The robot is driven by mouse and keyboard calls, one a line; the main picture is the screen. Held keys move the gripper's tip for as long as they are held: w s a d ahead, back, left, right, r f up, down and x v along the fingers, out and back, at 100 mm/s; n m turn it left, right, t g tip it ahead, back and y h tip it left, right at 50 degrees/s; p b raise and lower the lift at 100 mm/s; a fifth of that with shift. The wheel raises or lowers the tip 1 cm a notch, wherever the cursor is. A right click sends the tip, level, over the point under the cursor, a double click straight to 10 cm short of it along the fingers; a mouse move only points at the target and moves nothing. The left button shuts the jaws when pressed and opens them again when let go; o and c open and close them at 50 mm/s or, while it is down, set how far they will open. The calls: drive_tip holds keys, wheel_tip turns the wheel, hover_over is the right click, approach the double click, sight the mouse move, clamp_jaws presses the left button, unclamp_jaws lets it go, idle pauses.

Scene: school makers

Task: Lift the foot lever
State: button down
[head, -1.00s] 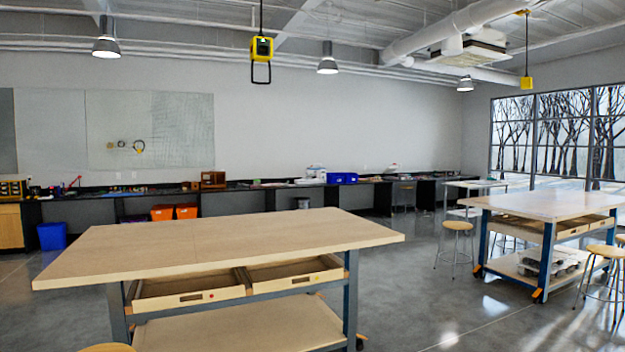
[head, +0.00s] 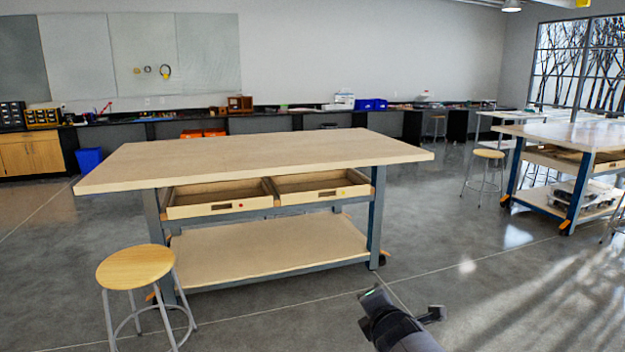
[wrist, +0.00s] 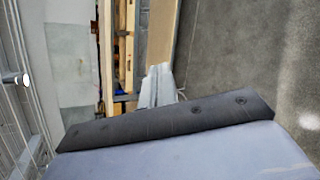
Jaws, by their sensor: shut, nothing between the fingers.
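A work table with a pale wooden top (head: 250,155) stands in the middle of the head view. A dark caster with a small orange part, which looks like its foot lever (head: 384,253), is at the foot of its right front leg. Another orange part (head: 152,296) shows by the left front leg, partly hidden by a stool. My gripper (head: 371,293) is at the lower middle of the head view, appearing just below the right caster and apart from it. Its light grey fingers (wrist: 158,85) are together and empty in the wrist view. No lever is clear there.
A round wooden stool (head: 136,268) stands at the table's left front corner. Two drawers (head: 222,207) sit under the top, above a lower shelf (head: 270,250). A second table (head: 565,138) is at the right.

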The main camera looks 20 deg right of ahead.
drive_tip(key=w+d+f+n+t+y+b, duration=0.1)
drive_tip(key=w+d+n+t+y+b, duration=0.2)
drive_tip(key=n, duration=1.2)
drive_tip(key=shift+w+f+n+t+y+b, duration=0.25)
drive_tip(key=shift+w+n+t+y+b, duration=0.35)
drive_tip(key=shift+w, duration=0.6)
drive_tip(key=shift+d, duration=0.1)
